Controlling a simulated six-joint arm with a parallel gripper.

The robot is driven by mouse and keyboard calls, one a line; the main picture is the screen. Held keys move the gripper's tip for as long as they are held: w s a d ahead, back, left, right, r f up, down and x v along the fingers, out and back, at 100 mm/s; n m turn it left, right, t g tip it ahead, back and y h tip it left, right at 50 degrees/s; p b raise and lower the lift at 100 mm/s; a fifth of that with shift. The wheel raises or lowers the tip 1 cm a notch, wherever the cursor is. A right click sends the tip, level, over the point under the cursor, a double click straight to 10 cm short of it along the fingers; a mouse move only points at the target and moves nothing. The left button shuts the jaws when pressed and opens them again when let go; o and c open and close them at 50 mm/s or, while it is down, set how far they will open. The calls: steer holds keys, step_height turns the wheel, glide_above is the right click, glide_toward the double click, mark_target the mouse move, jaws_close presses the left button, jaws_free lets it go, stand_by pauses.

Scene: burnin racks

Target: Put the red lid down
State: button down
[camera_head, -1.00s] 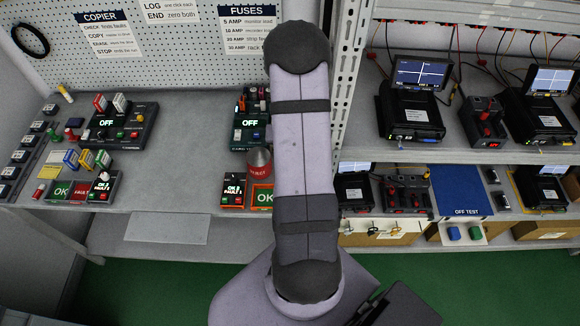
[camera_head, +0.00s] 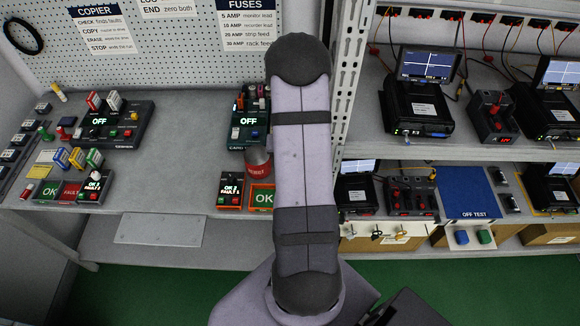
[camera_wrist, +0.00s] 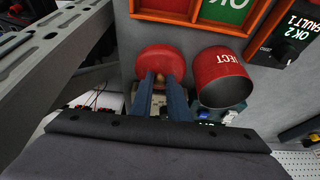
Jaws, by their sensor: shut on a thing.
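I cannot tell whether the lid touches the bench. The can stands open at the top, and it also shows in the head view (camera_head: 258,165), just left of my arm. The lid and gripper are hidden behind my arm there.
A green OK tray (camera_head: 262,197) with an orange rim lies in front of the can. A metal rack post (camera_head: 347,90) rises close on the right. The middle-left bench (camera_head: 180,165) is clear.

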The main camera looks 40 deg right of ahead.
steer(key=shift+f, duration=0.1)
step_height(320, 180, down, 4)
steer(key=b, duration=0.3)
steer(key=shift+r+b, duration=0.25)
steer(key=shift+b, duration=0.1)
steer(key=shift+f, duration=0.1)
steer(key=shift+f, duration=0.15)
steer(key=c, duration=1.7)
jaws_free()
steer(key=shift+r+p, duration=0.3)
steer(key=shift+r, duration=0.35)
steer(key=p+v, duration=0.6)
steer(key=v, duration=0.5)
steer(key=shift+s+a+r+p, duration=0.1)
steer(key=shift+s+a+p, duration=0.1)
steer(key=shift+p, duration=0.2)
